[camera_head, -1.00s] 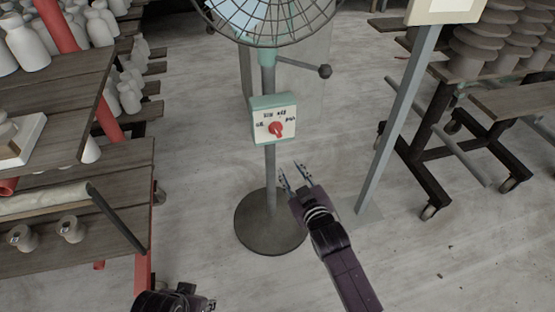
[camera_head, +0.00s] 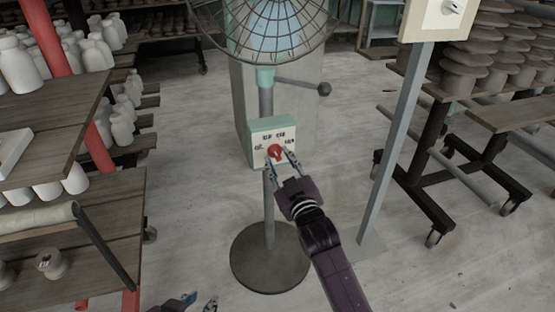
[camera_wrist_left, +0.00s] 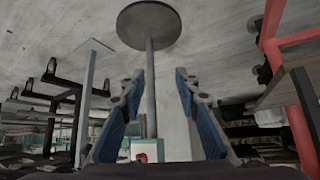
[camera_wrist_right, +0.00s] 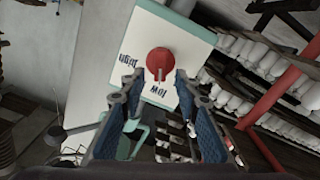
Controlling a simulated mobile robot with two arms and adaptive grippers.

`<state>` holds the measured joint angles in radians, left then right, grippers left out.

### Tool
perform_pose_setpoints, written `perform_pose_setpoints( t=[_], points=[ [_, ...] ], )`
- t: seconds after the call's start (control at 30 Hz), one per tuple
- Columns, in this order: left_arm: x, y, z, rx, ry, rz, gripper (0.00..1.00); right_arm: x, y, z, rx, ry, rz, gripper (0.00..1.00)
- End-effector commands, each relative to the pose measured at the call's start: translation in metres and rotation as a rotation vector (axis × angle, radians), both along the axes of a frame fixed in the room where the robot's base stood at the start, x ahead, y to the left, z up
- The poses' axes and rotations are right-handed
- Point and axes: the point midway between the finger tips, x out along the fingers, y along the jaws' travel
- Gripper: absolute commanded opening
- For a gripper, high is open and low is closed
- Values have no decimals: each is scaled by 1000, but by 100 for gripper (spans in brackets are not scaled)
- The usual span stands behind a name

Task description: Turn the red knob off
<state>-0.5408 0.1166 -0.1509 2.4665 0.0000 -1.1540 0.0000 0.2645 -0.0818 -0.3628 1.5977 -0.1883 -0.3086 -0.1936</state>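The red knob (camera_head: 275,151) is on the front of a white and green control box (camera_head: 257,131) on the fan's pole. My right gripper (camera_head: 280,158) is at the box front, open, with its fingertips on either side of the knob. In the right wrist view, the knob (camera_wrist_right: 160,62) lies just beyond and between the open fingertips (camera_wrist_right: 157,84); contact cannot be told. A pale mark on the knob points toward a label that seems to read LOW. My left gripper (camera_head: 199,303) is low at the bottom edge; the left wrist view shows it open and empty (camera_wrist_left: 160,84).
The fan's round base (camera_head: 270,272) stands on the floor. A lever with a dark ball (camera_head: 323,89) sticks out above the box. A grey post (camera_head: 398,150) stands to the right, with wheeled racks beyond. Shelves of white bottles (camera_head: 20,65) are at the left.

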Motion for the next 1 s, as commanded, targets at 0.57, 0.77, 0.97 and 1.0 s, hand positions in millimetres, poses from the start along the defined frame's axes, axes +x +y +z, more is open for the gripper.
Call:
perform_pose_setpoints(
  t=[0.57,0.77,0.97,1.0],
  points=[
    [20,-7,16,-22,-102,-7,30,14,4,0,1,0,0,28],
    [20,-7,15,-22,-102,-7,30,14,4,0,1,0,0,6],
    [20,-7,15,-22,-102,-7,30,14,5,0,0,0,0,0],
    [20,-7,15,-22,-101,-7,30,14,5,0,0,0,0,0]
  ],
)
